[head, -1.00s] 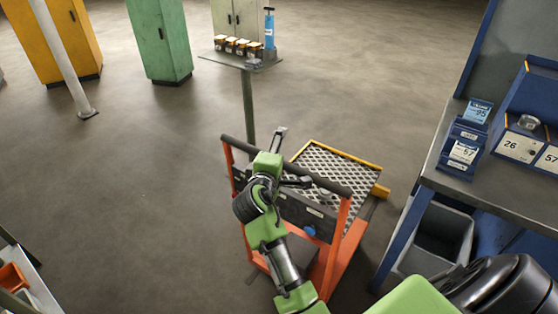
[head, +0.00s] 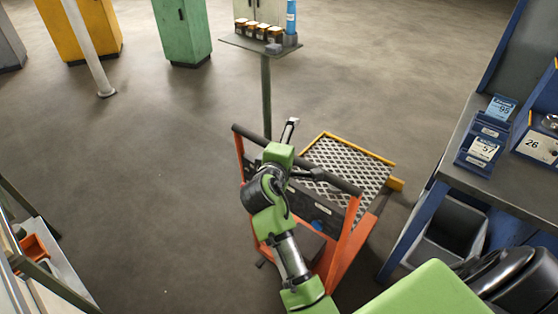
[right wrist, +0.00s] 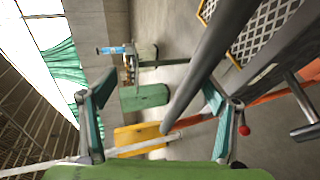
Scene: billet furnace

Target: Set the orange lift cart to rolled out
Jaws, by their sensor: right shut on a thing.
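The orange lift cart (head: 352,240) stands on the floor in the middle of the head view. It has a dark push bar (head: 340,182) on orange uprights and a patterned metal deck (head: 350,168) with yellow edges behind it. In the right wrist view the dark bar (right wrist: 208,72) runs diagonally between the fingers, and the deck (right wrist: 262,25) shows at the top right. My arm hides part of the cart's front. My left gripper is out of view.
A blue workbench (head: 470,190) with label holders and a grey bin (head: 450,232) stands close to the cart's right. A small post table (head: 262,46) stands behind it. A rack (head: 50,265) is at lower left. The floor (head: 150,160) to the left is open.

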